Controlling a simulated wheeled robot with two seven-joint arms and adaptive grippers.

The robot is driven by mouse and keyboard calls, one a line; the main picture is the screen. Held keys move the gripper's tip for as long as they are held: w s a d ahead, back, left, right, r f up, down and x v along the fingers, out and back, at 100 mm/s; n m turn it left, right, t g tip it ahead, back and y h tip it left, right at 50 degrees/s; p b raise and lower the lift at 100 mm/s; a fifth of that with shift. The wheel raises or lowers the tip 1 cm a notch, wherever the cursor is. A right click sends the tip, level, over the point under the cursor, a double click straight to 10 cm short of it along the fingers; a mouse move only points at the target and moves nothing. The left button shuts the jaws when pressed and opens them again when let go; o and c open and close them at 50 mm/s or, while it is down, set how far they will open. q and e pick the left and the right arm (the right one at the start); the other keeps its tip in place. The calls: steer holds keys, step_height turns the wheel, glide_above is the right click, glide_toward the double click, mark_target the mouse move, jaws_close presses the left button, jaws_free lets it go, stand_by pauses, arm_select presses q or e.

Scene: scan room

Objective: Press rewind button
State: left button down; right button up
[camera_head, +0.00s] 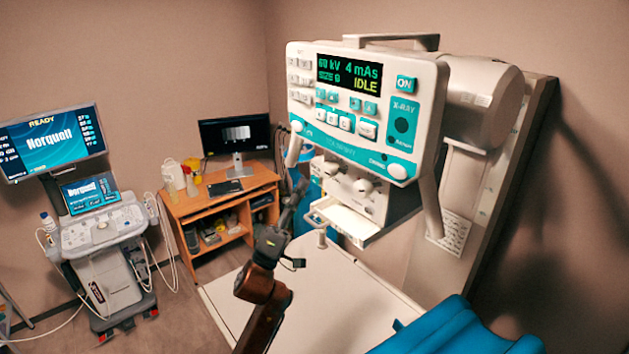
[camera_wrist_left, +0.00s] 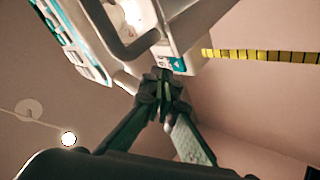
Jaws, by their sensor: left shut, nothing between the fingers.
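The X-ray machine's control panel (camera_head: 365,100) has several white and teal buttons and a screen reading "60 kV 4 mAs" and "IDLE". No button reads clearly as rewind in the head view. My left gripper (camera_head: 301,186) is below the panel's lower left corner, beside the lower box with knobs (camera_head: 355,187). In the left wrist view the shut, empty fingertips (camera_wrist_left: 160,84) are just in front of a small teal and white marked patch (camera_wrist_left: 177,64) on the machine. Its marks are too small to read, and I cannot tell whether they touch. My right gripper is out of view.
A white pull-out tray (camera_head: 345,217) sticks out under the box, close to my left arm. A pale table (camera_head: 340,295) with a blue cushion (camera_head: 455,330) lies below. A wooden desk (camera_head: 205,205) and an ultrasound cart (camera_head: 105,240) stand at the left. A curved handle (camera_wrist_left: 125,35) is close by.

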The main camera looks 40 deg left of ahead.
arm_select(q)
steer(key=shift+s+a+p, duration=0.25)
steer(key=shift+s, duration=0.55)
steer(key=shift+s+a+p, duration=0.2)
steer(key=shift+s, duration=0.65)
steer(key=shift+s+a+p, duration=0.25)
steer(key=shift+s, duration=0.55)
steer(key=shift+w+f, duration=0.1)
